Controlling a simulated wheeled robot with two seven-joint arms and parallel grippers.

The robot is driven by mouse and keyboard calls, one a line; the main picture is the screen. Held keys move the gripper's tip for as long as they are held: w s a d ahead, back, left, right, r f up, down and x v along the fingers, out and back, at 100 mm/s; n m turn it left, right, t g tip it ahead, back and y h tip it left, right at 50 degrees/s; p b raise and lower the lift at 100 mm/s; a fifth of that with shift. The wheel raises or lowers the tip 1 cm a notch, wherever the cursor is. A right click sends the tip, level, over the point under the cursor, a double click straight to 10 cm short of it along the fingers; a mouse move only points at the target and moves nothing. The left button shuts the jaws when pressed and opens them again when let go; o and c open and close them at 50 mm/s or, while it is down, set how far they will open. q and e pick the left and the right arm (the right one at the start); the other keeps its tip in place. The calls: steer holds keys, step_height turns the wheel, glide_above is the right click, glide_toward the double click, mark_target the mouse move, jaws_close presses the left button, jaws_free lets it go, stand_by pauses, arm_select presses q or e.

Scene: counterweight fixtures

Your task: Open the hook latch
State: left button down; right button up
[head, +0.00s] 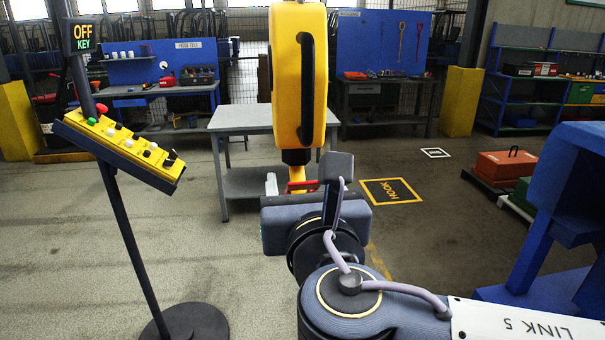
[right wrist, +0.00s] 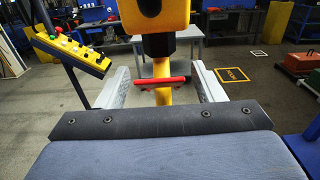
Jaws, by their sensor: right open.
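A yellow hoist body (head: 300,75) hangs in the middle of the head view, with a yellow hook (head: 297,172) below its black collar. A red latch (head: 302,185) lies across the hook; it also shows in the right wrist view (right wrist: 160,82). My right gripper (right wrist: 161,70) is open, with one pale finger on each side of the hook and latch. Gaps show between the fingers and the latch ends, so I see no contact. In the head view my wrist hides the hook's lower part. My left gripper is not in view.
A yellow control box (head: 120,145) with buttons stands on a post at left, under an "OFF KEY" sign (head: 81,36). A grey table (head: 240,118) stands behind the hoist. A floor square marked HOOK (head: 390,190) lies right. Blue structure (head: 565,200) stands at far right.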

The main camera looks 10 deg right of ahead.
steer(key=shift+w, duration=0.85)
